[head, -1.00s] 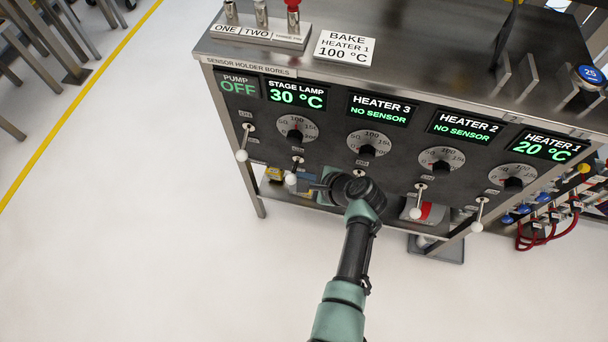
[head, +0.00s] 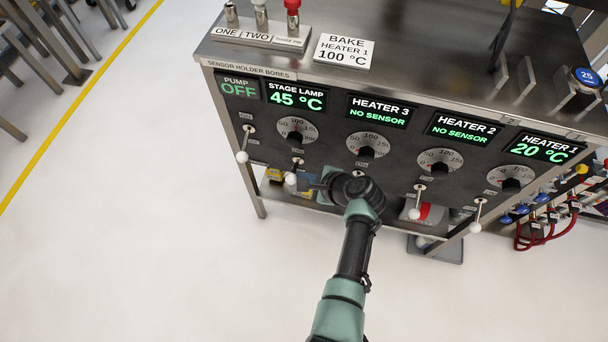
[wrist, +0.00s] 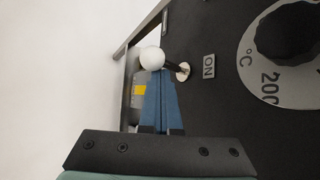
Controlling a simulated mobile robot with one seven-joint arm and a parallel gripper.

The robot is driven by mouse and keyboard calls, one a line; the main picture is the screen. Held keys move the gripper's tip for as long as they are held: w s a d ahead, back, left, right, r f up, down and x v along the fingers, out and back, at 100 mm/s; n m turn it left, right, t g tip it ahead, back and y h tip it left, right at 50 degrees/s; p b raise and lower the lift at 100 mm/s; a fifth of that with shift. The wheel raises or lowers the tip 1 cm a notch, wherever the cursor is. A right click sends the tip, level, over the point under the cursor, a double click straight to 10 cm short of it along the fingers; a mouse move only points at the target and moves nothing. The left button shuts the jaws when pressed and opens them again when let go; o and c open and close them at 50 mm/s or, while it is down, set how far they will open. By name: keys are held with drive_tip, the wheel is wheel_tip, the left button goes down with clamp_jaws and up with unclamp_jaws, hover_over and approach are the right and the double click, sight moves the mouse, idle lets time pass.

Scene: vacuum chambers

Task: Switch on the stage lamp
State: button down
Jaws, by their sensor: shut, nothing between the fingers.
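The stage lamp column on the dark front panel has a green-lit display (head: 295,95) reading STAGE LAMP 45 °C. Below it are a dial (head: 295,131) with a black knob and a toggle lever (head: 291,178) with a white ball end. The lever points downward, with the ON label above its pivot. My gripper (head: 310,185) is just right of that ball. In the wrist view my shut, empty fingers (wrist: 161,74) end close below the white ball (wrist: 152,58). I cannot tell if they touch it. An ON label (wrist: 209,66) is beside the lever's pivot.
A pump lever (head: 242,156) is to the left, under a PUMP OFF display. Heater levers (head: 415,213) hang to the right. A sign on the bench top (head: 344,50) reads BAKE HEATER 1 100 °C. Open floor (head: 150,260) is at left and front.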

drive_tip(key=shift+r, duration=0.2)
drive_tip(key=shift+w+r+p, duration=0.1)
drive_tip(key=shift+r+p, duration=0.5)
drive_tip(key=shift+p, duration=0.2)
drive_tip(key=shift+a, duration=0.1)
drive_tip(key=shift+r, duration=0.15)
